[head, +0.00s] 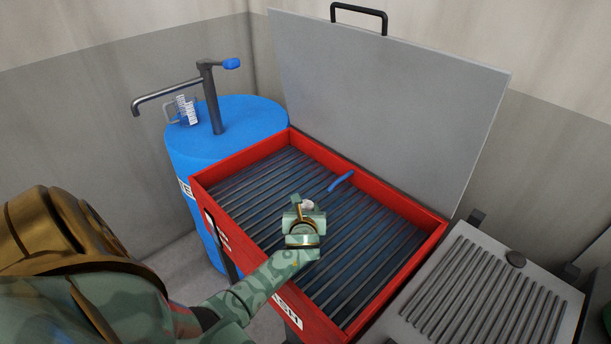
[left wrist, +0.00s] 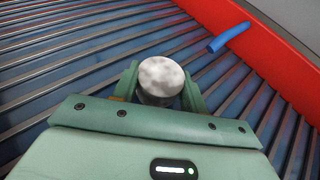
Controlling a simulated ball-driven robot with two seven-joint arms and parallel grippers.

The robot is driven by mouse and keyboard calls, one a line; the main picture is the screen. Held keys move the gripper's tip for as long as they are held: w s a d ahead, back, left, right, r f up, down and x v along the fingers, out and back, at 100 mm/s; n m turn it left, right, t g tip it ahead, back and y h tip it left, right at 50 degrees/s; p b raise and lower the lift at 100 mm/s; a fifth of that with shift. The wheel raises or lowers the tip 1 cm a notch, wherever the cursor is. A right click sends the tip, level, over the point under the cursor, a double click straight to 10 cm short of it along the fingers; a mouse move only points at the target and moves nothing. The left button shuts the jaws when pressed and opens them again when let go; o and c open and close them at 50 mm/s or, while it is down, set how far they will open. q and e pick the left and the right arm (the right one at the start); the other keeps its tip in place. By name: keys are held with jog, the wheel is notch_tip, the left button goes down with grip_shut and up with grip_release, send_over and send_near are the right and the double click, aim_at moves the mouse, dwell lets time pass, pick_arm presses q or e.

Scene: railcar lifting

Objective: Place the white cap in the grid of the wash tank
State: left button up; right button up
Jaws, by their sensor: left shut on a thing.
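The white cap (left wrist: 160,80) is between the two green fingers of my left gripper (left wrist: 160,92) in the left wrist view, and the fingers are shut on it. In the head view the left gripper (head: 305,208) is over the middle of the red wash tank (head: 399,198), and a small part of the cap (head: 307,205) shows at its tip. The tank's grid of dark parallel bars (head: 255,182) lies below the gripper. I cannot tell whether the cap touches the bars. My right gripper is not in view.
A short blue tube (head: 341,181) lies on the grid near the back wall; it also shows in the left wrist view (left wrist: 228,37). The grey lid (head: 390,90) stands open behind. A blue drum (head: 240,125) with a pump stands at left, a ribbed grey tray (head: 480,300) at right.

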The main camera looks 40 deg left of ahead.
pick_arm(q)
jog(key=shift+f, duration=0.15)
jog(key=o, duration=1)
jog(key=shift+r, duration=0.3)
jog(key=p+v, duration=0.3)
jog(key=v, duration=0.9)
jog(key=shift+s+f+p, duration=0.1)
jog(key=shift+f+p, duration=0.05)
jog(key=shift+p, duration=0.15)
